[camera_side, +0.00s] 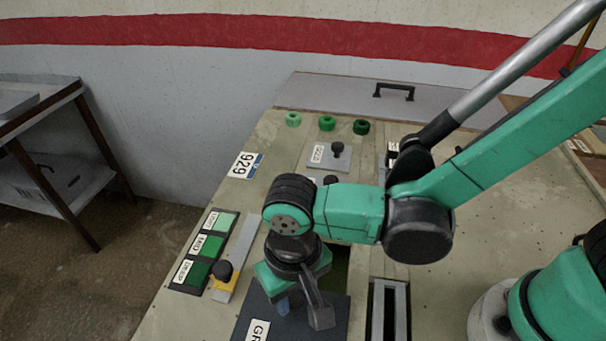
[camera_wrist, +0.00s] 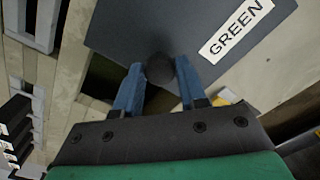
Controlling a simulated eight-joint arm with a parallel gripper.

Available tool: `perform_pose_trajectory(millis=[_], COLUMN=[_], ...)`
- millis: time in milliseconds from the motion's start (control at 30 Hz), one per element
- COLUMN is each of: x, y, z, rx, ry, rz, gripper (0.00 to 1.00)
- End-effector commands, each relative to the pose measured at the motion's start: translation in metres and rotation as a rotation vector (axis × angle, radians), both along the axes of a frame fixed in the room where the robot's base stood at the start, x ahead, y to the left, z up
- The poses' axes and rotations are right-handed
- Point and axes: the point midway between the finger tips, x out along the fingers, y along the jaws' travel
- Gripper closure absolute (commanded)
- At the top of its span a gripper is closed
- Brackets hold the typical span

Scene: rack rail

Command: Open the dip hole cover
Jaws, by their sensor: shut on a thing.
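A dark grey cover plate (camera_side: 300,334), with a white label starting "GR", lies at the bottom of the side view. In the wrist view the same plate (camera_wrist: 200,22) shows the label "GREEN" and a round black knob (camera_wrist: 160,69). My gripper (camera_side: 284,304) points down over the plate. In the wrist view its blue fingers (camera_wrist: 159,78) are shut on the knob from both sides. A dark opening (camera_side: 340,262) shows beyond the plate's far edge, partly hidden by my arm. The opening (camera_wrist: 103,77) also shows beside the plate in the wrist view.
A slider with a black knob (camera_side: 223,271) and green swatches labelled in steps (camera_side: 208,246) are at left. A slotted metal frame (camera_side: 389,312) is at right. Behind are a smaller knobbed plate (camera_side: 328,157), green knobs (camera_side: 327,123) and a handled lid (camera_side: 380,102).

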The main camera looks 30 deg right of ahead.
Motion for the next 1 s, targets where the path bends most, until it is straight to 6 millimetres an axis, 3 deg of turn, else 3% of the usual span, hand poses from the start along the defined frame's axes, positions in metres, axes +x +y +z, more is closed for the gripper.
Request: perform_pose_trajectory(millis=[100,400,433,533,867,1000], x=[-0.009,-0.009,-0.009,-0.009,-0.01,-0.01], y=[0.01,0.01,0.01,0.01,0.01,0.01], z=[0.0,0.0,0.0,0.0,0.001,0.013], rx=[0.003,0.003,0.002,0.002,0.001,0.001], ry=[-0.004,-0.005,-0.005,-0.005,-0.003,-0.003], rz=[0.001,-0.003,-0.003,-0.003,-0.002,-0.002], gripper=[1.0,1.0,0.61,0.33,0.32,0.32])
